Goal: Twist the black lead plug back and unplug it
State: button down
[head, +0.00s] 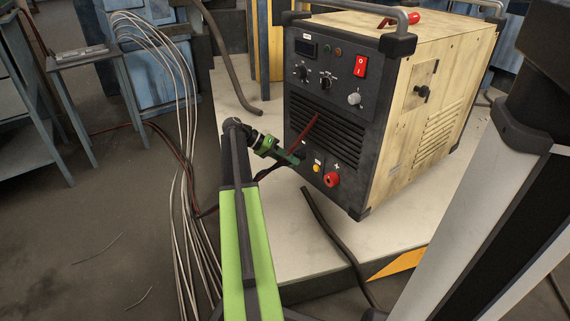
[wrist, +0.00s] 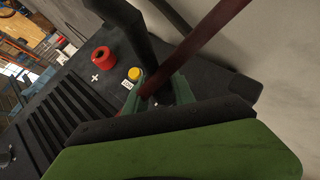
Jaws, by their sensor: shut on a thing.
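The welding machine (head: 330,95) stands on a pale platform, its dark front panel facing me. My gripper (head: 296,160) is at the lower left of that panel, left of a yellow button and a red socket (head: 332,180). In the wrist view the green fingers (wrist: 156,95) are close together at the panel, shut around a dark piece that I take for the black lead plug (wrist: 150,58). Most of the plug is hidden by the fingers, so I cannot tell how far it sits in its socket.
The yellow button (wrist: 134,73) and red socket (wrist: 101,55) sit close beside the fingers. A black cable (head: 330,235) lies over the platform's front edge. Pale wires (head: 180,110) hang at the left.

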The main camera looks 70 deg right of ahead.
jog(key=c, duration=1.3)
grip_release()
